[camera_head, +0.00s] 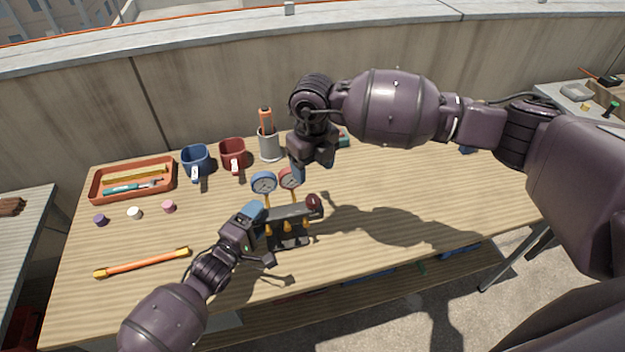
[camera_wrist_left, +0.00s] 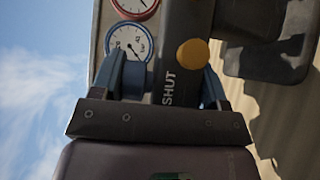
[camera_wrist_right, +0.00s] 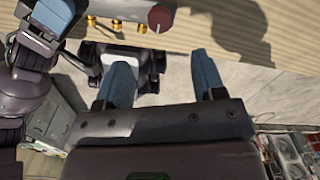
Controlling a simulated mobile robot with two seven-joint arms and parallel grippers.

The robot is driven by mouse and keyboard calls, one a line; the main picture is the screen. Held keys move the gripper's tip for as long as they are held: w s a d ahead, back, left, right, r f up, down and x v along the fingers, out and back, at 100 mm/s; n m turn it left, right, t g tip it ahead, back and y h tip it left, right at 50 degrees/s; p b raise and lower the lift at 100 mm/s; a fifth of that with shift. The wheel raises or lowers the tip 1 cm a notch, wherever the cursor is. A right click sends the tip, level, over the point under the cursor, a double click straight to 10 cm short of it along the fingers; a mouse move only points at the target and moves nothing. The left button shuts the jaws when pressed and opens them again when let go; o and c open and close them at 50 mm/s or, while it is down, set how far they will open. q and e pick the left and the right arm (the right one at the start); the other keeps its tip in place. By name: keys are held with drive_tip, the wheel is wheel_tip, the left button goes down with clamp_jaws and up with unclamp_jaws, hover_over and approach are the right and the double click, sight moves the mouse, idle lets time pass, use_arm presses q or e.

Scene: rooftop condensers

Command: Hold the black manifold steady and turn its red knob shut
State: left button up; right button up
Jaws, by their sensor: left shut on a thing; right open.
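The black manifold (camera_head: 290,213) stands on the wooden bench, with brass fittings below its bar and a blue and a red gauge behind it. Its red knob (camera_head: 314,203) is at the right end; it also shows in the right wrist view (camera_wrist_right: 160,18). My left gripper (camera_head: 257,212) is shut on the manifold bar's left end. In the left wrist view its fingers flank the bar (camera_wrist_left: 182,40), which bears the word SHUT and a yellow cap. My right gripper (camera_head: 298,172) is open and empty above the bench, near the red gauge and apart from the knob.
Small caps and an orange rod (camera_head: 142,262) lie at the left.

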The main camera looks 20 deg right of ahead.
wheel_tip(320, 180, up, 2)
idle(0.5)
use_arm(q)
drive_tip(key=o, duration=1.7)
drive_tip(key=shift+o, duration=0.3)
drive_tip(key=p+v, duration=0.4)
drive_tip(key=v, duration=0.5)
use_arm(e)
drive_tip(key=shift+r, duration=2.4)
